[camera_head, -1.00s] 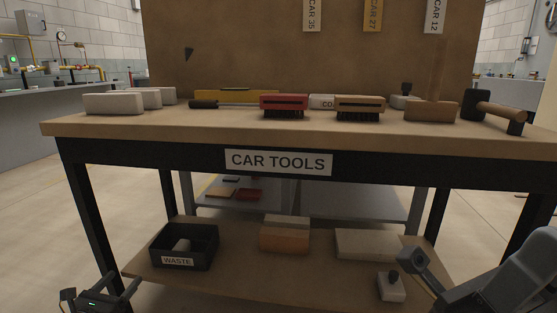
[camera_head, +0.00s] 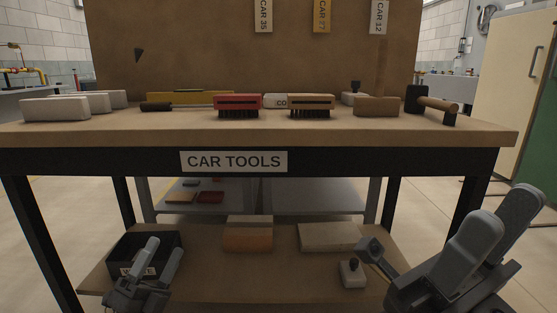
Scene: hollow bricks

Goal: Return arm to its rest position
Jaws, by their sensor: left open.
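My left gripper (camera_head: 165,246) is at the lower left. Its two grey fingers point up and stand apart, with nothing between them. It is in front of the waste bin (camera_head: 120,244) and covers part of its label. My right gripper (camera_head: 509,209) is large and close at the lower right, in front of the table's right leg. Its grey fingers overlap in the picture, so the gap is unclear, and no held object shows.
The table (camera_head: 330,139) bears a red brush (camera_head: 237,101), a tan brush (camera_head: 311,101), white blocks (camera_head: 56,108) and a mallet (camera_head: 418,98). The lower shelf (camera_head: 205,285) holds an orange block (camera_head: 248,238), a pale block (camera_head: 328,236) and a dark-headed tool (camera_head: 370,248).

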